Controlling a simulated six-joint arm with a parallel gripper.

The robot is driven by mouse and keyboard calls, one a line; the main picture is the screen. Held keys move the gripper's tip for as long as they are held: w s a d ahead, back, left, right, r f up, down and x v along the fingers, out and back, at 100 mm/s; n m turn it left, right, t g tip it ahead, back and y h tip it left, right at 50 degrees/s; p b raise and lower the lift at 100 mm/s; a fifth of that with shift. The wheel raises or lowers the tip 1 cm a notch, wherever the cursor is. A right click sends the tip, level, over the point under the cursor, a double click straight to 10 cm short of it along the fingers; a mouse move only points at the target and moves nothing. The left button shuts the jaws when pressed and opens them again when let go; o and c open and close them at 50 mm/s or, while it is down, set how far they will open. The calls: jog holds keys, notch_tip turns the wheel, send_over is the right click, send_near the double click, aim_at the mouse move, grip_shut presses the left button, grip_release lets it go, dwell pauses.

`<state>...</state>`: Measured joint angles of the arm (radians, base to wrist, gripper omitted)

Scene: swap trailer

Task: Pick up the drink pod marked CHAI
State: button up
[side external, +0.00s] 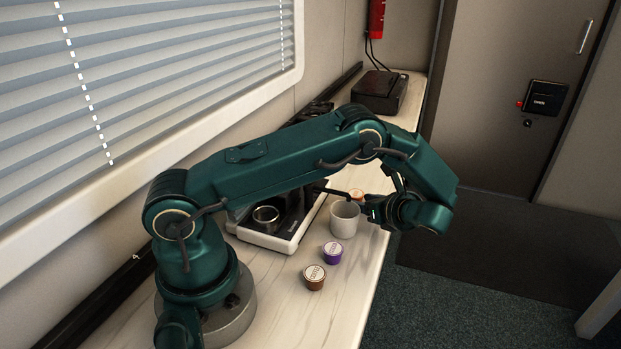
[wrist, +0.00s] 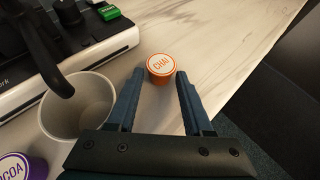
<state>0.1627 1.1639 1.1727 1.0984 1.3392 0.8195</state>
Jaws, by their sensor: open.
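The drink pod marked CHAI (wrist: 161,66) is orange with a white lid and stands on the marble counter in the wrist view. In the side external view the CHAI pod (side external: 357,195) is partly hidden behind the mug and my arm. My gripper (wrist: 160,85) is open and empty, with its two fingers apart. The pod shows just beyond the fingertips, between their lines. In the side external view my gripper is over the counter's right edge, beside the mug, mostly hidden by my wrist.
A white mug (side external: 344,219) stands close to the left finger. A purple pod (side external: 332,252), marked COCOA in the wrist view, and a brown pod (side external: 314,277) stand nearer my base. The counter's edge is close on the right.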

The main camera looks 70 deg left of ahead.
jog(key=shift+a+f, duration=0.15)
jog(key=shift+a, duration=0.15)
grip_shut()
